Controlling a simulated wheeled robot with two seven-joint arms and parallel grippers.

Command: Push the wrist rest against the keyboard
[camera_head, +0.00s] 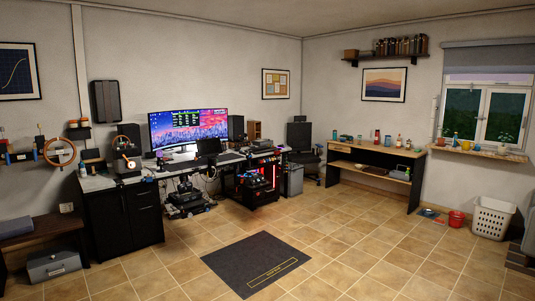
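A long desk (172,169) stands against the back wall at left-centre, well across the room. A wide curved monitor (188,128) stands on it, with a dark open laptop-like screen (208,147) in front of its right half. A flat dark shape (229,157) lies to the right of that screen and may be the keyboard, but it is too small to tell. I cannot make out the wrist rest. Neither of my grippers is in view.
A dark floor mat (257,262) lies on the open tiled floor. A black cabinet (124,217) stands at left, and a lit computer tower (259,186) is under the desk's right part. A side table (377,163) and white basket (492,217) are at right.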

